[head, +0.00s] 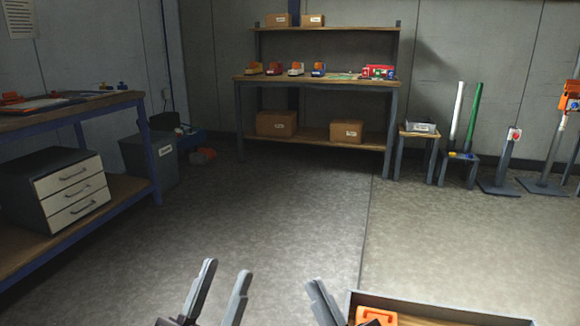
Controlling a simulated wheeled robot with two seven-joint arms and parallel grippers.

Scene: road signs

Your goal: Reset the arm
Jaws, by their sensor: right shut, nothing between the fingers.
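My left gripper (227,268) is at the bottom of the head view, left of the middle. Its two grey fingers stand apart with bare floor showing between them, so it is open and empty. My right gripper (317,285) is at the bottom, just right of the middle. Its fingers lie together, shut with nothing held. It is just left of a grey-rimmed tray (440,302). The rest of both arms is mostly out of the picture.
An orange object (375,315) lies in the tray. A workbench (110,103) with a drawer unit (75,190) stands at left. A shelf table (340,84) holds toy-like vehicles and boxes at the back. Stands with poles are at right. The middle floor (270,210) is clear.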

